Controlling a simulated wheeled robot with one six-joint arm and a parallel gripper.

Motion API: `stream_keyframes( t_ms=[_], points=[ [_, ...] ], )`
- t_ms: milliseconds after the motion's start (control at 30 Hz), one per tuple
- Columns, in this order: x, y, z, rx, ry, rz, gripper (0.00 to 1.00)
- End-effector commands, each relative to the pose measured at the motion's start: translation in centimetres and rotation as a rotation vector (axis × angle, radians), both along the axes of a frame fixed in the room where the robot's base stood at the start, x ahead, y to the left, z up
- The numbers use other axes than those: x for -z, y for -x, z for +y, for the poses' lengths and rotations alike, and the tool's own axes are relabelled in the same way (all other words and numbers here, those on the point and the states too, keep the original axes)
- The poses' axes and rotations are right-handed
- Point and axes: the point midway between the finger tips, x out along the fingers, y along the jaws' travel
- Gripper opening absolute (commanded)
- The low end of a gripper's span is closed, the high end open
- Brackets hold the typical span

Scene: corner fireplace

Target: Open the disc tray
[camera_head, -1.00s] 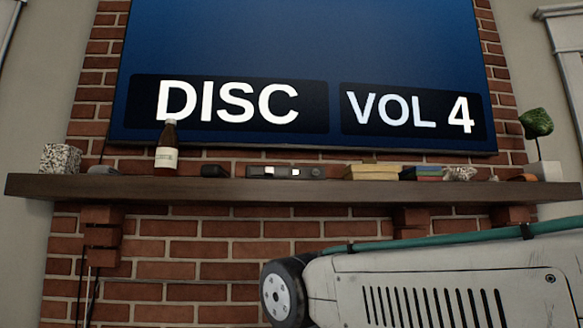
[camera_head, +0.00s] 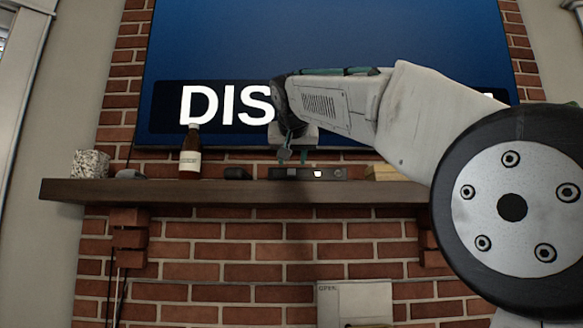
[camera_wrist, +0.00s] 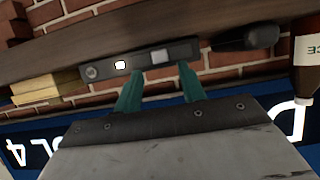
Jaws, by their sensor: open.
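A slim dark player box (camera_head: 336,175) lies on the mantel below the screen, with a lit white square on its front. It also shows, upside down, in the wrist view (camera_wrist: 140,63), with a round knob, a lit square and a grey square. My gripper (camera_head: 294,157) is open and empty, above and in front of the box in the head view. In the wrist view, the two teal fingers of my gripper (camera_wrist: 158,74) point at the box, spread apart. Whether they touch it I cannot tell. No tray stands out of the box.
A brown bottle (camera_head: 190,155) and a small dark object (camera_head: 237,174) stand left of the box on the mantel (camera_head: 160,192). Yellowish books (camera_head: 382,173) lie to its right. The screen (camera_head: 230,40) is behind. A pale panel marked "OPEN" (camera_head: 355,296) is below.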

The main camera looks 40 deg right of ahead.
Motion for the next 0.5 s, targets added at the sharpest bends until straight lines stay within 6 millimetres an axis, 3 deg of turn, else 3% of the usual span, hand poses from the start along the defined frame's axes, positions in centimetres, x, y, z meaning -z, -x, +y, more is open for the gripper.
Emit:
stream_keyframes(
  t_ms=[233, 500],
  points=[
    [1.3, -2.6, -1.8, 0.0, 0.0, 0.0, 0.4],
    [1.7, -3.3, -2.2, -0.001, 0.0, 0.0, 0.4]
  ],
)
